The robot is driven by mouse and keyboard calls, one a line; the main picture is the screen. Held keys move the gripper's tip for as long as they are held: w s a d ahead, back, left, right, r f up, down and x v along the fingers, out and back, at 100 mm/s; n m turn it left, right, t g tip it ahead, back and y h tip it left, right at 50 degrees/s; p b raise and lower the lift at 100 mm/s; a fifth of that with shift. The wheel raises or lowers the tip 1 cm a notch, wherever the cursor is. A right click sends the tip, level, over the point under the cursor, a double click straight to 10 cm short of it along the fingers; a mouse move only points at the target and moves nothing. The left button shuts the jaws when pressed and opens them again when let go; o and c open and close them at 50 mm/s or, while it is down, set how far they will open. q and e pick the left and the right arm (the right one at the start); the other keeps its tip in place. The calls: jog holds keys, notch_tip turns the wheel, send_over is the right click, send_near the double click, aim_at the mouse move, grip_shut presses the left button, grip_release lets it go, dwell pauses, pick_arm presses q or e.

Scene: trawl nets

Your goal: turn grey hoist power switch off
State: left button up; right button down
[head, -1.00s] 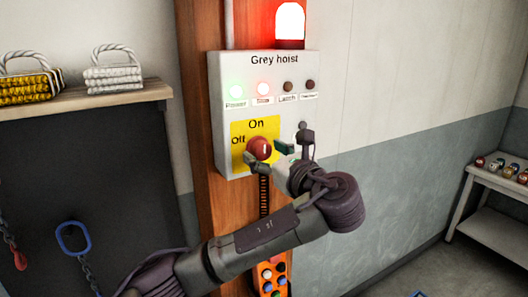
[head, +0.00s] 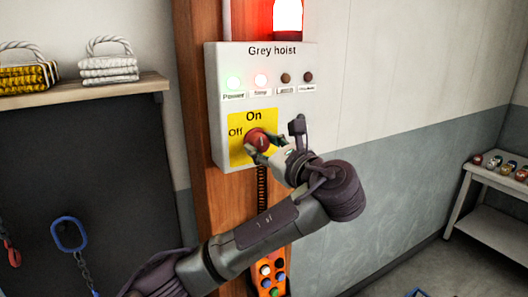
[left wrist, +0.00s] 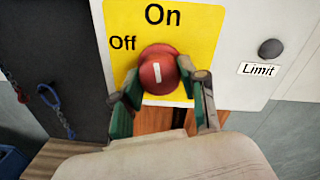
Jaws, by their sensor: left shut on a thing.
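The grey hoist box (head: 221,110) is fixed to an orange-brown post. Its red round switch knob (head: 258,138) sits on a yellow plate marked On at the top and Off at the upper left; it also shows in the left wrist view (left wrist: 158,72). The white mark on the knob stands near upright, tilted slightly to the left, closer to On than Off. My left gripper (head: 264,146) is shut on the knob, one finger on each side in the left wrist view (left wrist: 160,95). My right gripper is not seen.
A red beacon (head: 288,16) glows above the box. An orange pendant (head: 271,275) with coloured buttons hangs below. A shelf (head: 95,92) with rope bundles is at left, with hanging chains below. A white bench (head: 481,180) stands at right.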

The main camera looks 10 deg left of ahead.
pick_arm(q)
jog(key=n+b, duration=0.1)
jog(key=n, duration=0.1)
jog(key=n+b, duration=0.1)
jog(key=b, duration=0.1)
jog(key=shift+f+n, duration=0.2)
jog(key=shift+n, duration=0.2)
jog(key=n+b, duration=0.3)
jog(key=n, duration=0.1)
jog(key=shift+h+b, duration=0.3)
jog(key=n+b, duration=0.2)
jog(key=n, duration=0.1)
jog(key=shift+r+n, duration=0.1)
jog(key=shift+n, duration=0.3)
jog(key=shift+r+n+b, duration=0.15)
jog(key=shift+n+b, duration=1.15)
jog(key=shift+n, duration=0.5)
jog(key=shift+r, duration=0.1)
jog(key=o, duration=1.1)
jog(key=shift+a, duration=0.1)
jog(key=shift+o, duration=0.2)
